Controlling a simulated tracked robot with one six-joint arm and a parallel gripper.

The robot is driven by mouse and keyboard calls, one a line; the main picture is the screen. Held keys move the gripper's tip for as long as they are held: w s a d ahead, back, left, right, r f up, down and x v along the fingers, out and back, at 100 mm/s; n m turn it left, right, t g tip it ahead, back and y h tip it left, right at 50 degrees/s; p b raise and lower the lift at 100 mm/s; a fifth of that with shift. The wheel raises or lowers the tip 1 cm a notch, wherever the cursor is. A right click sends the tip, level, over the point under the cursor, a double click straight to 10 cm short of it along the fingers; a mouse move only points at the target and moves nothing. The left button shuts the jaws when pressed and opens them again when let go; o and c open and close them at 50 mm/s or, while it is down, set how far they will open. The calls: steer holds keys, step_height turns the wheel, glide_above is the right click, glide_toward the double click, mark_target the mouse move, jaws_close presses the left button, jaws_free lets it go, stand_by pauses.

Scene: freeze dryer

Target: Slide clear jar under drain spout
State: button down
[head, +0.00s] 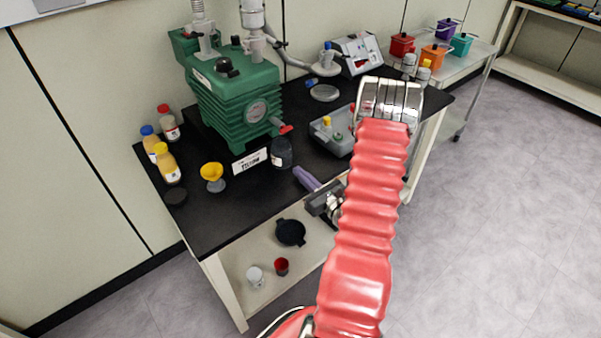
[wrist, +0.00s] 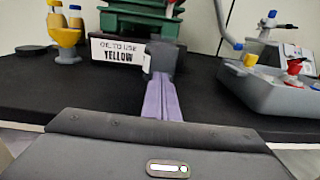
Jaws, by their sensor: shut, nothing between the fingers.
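The clear jar (head: 282,153), dark-looking with a pale label, stands upright on the black bench top in front of the green pump. The red-handled drain spout (head: 285,129) sticks out of the pump just above the jar's top; exact alignment is hard to tell. The fingertips (wrist: 161,76) overlap the jar's base in view; contact is unclear.
A sign reading YELLOW (wrist: 117,51) stands left of the jar. A yellow funnel cup (head: 212,172) and several bottles (head: 165,163) are further left. A grey tray (head: 338,140) is to the right. The bench front between cup and gripper is clear.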

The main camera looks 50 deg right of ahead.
steer(key=s+a, duration=0.1)
steer(key=s, duration=0.9)
steer(key=shift+a, duration=0.3)
